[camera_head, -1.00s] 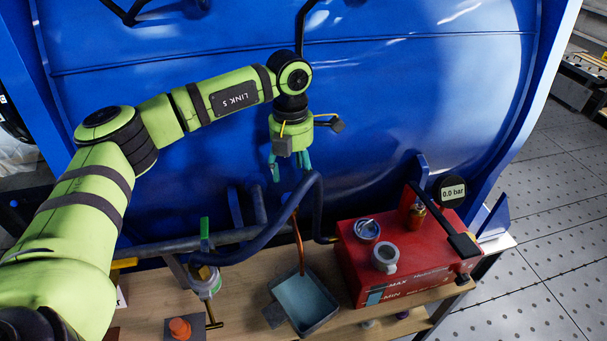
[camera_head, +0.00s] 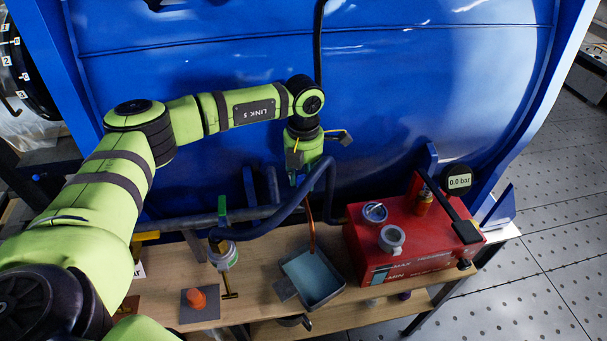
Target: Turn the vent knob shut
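A red pump box (camera_head: 405,240) with MAX and MIN marks stands at the right end of the bench. A small dark knob (camera_head: 464,264) sits low on its right front end; I cannot tell for sure that it is the vent knob. A brass fitting (camera_head: 424,203) stands on top under a black lever (camera_head: 452,215). The round gauge (camera_head: 459,181) behind reads 0.0 bar. My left gripper (camera_head: 304,174) hangs in front of the blue tank, left of the pump and apart from it. It looks open and empty, its fingers partly behind a dark hose. My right gripper is out of view.
A dark blue hose (camera_head: 262,228) loops between the gripper and the bench. A grey tray (camera_head: 314,278) stands left of the pump. An orange cone-shaped piece (camera_head: 195,298) and a jar (camera_head: 224,256) are further left. The blue tank (camera_head: 400,90) blocks the back.

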